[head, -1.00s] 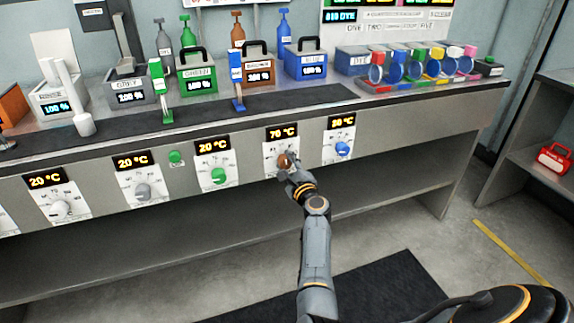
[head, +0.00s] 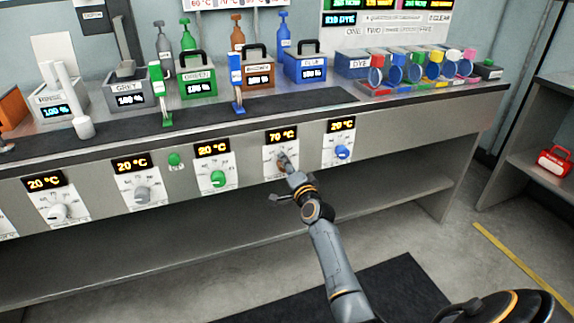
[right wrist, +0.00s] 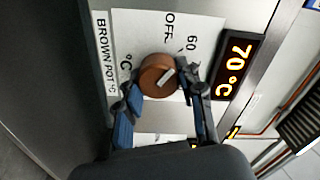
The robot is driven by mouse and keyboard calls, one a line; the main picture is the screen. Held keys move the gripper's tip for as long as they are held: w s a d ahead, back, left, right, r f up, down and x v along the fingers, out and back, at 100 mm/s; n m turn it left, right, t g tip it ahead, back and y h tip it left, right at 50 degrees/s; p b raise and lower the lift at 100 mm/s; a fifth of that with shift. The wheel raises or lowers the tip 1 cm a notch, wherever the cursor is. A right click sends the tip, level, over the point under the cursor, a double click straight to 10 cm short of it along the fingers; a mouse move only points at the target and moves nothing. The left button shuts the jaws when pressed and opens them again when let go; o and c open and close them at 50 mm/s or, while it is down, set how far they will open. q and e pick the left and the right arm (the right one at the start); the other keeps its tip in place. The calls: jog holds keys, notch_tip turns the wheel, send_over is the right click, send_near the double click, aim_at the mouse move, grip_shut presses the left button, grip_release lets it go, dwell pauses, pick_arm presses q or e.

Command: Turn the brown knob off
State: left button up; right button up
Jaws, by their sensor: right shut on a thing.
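The brown knob (right wrist: 157,76) is on its white dial plate (right wrist: 132,44), marked OFF and 60 and labelled BROWN POT, in the right wrist view. Its display (right wrist: 238,66) reads 70 °C. My right gripper (right wrist: 158,88) is shut on the knob, with one finger on each side. In the head view my right gripper (head: 284,166) covers most of the knob at the front of the bench. The brown pot's display (head: 281,137) also reads 70 °C there. My left gripper is not in view.
A blue knob (head: 342,152) is to the right and a green knob (head: 218,179) to the left on the same panel. Pots, including a brown one (head: 257,73), stand on the bench top. The floor before the bench is clear around a dark mat (head: 395,285).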

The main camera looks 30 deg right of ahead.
jog(key=n+p, duration=0.1)
jog(key=n, duration=0.2)
jog(key=shift+a+r+n, duration=0.1)
jog(key=shift+n, duration=0.2)
pick_arm(q)
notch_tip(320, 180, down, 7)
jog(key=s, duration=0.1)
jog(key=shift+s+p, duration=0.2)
jog(key=shift+p, duration=0.2)
pick_arm(e)
jog(key=shift+n, duration=0.7)
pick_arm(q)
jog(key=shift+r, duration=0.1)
pick_arm(e)
jog(key=o, duration=1.2)
jog(key=shift+w, duration=0.1)
jog(key=v, duration=1.2)
